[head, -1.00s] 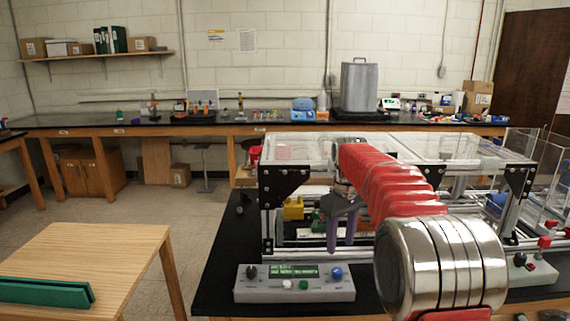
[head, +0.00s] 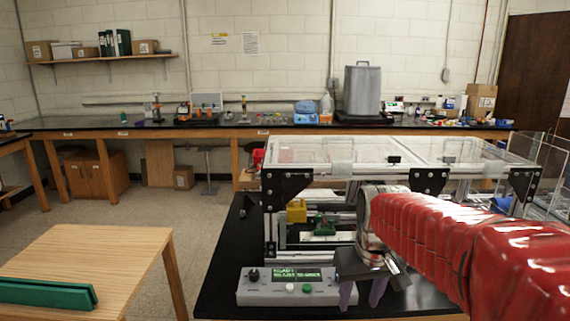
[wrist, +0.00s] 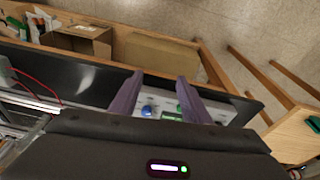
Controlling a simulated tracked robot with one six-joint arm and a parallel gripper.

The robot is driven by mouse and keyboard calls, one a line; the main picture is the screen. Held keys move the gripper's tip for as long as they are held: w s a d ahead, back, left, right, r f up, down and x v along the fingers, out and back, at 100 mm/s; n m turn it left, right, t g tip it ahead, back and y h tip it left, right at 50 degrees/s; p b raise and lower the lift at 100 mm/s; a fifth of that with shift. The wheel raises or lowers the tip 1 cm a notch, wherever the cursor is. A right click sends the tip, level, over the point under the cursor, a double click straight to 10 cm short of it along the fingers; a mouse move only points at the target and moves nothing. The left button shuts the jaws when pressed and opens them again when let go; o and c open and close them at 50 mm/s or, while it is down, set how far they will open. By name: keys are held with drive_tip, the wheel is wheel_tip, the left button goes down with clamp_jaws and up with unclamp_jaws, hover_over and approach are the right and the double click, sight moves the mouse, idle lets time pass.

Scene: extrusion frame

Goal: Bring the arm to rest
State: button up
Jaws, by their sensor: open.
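My gripper (head: 362,294) is at the right of centre in the head view, at the end of my red-sleeved arm. Its two purple fingers point down and stand apart with nothing between them. Part of the frame is hidden behind my arm.
The frame has a clear top and stands on a black bench (head: 225,280). A yellow block (head: 296,211) and a green part (head: 322,225) are inside it. A wooden table (head: 100,260) with a green item (head: 45,293) is at the left. Floor lies between.

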drive_tip(key=s+m+t, duration=0.1)
drive_tip(key=s+t, duration=0.2)
drive_tip(key=s, duration=1.4)
drive_tip(key=shift+s+r, duration=0.3)
drive_tip(key=shift+r, duration=0.1)
drive_tip(key=shift+c, duration=0.3)
idle(1.2)
